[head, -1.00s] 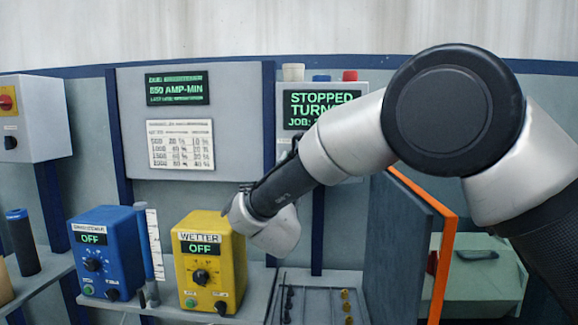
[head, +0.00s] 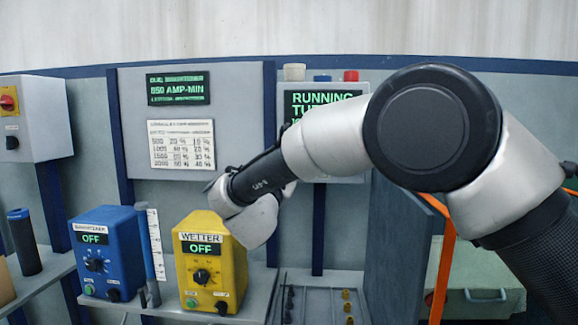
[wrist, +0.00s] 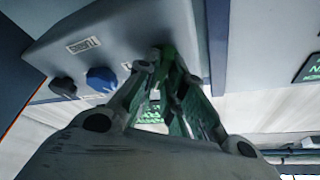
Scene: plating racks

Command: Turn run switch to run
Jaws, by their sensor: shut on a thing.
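The grey control box (head: 331,86) hangs on the back wall behind my arm. Its screen (head: 312,100) shows green text starting "RUNNING"; my arm covers the rest. In the wrist view, a grey box face (wrist: 130,40) carries a dark knob (wrist: 63,87), a blue knob (wrist: 101,79) and small labels. My gripper (wrist: 162,68) is at this face, to the right of the blue knob. Its fingers are shut on what appears to be the run switch, mostly hidden between them, so its angle cannot be read. In the head view my arm hides the fingertips.
A yellow WETTER box (head: 215,262) and a blue box (head: 103,250), both reading OFF, stand on the shelf below my wrist. A white chart (head: 181,144) hangs behind. A tray (head: 318,300) with small pegs lies lower right. An orange-edged partition (head: 441,275) stands right.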

